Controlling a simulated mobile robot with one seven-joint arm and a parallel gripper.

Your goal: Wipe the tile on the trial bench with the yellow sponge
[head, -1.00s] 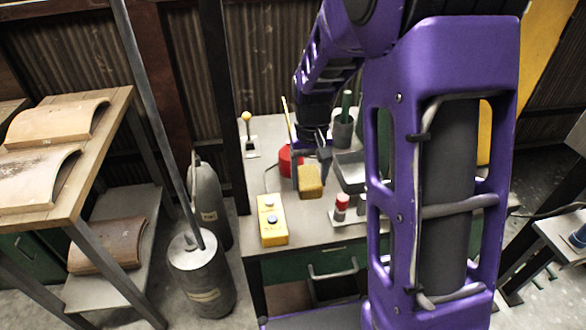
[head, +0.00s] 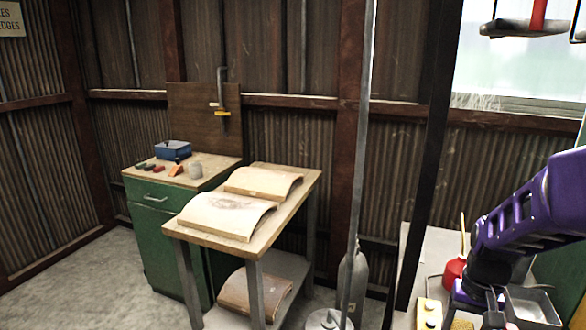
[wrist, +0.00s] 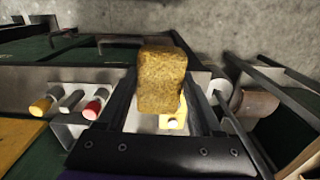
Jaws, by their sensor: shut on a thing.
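My gripper (wrist: 162,92) is shut on the yellow sponge (wrist: 161,78), which sits between the fingers in the wrist view. In the head view, my gripper (head: 474,312) is low at the right over the grey bench, with the sponge (head: 461,324) partly cut by the bottom edge. Two curved tan tiles lie on a wooden-topped bench (head: 194,240) left of centre, well away from my gripper. The front tile (head: 225,214) has a dark smudged patch on top; the rear tile (head: 262,182) looks plainer.
Another curved tile (head: 252,290) lies on the lower shelf. A green cabinet (head: 152,215) with a blue box (head: 173,150) stands behind left. A slanting pole and grey cylinder (head: 355,280) stand between the benches. A yellow button box (head: 429,313) and red can (head: 454,270) are near my gripper.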

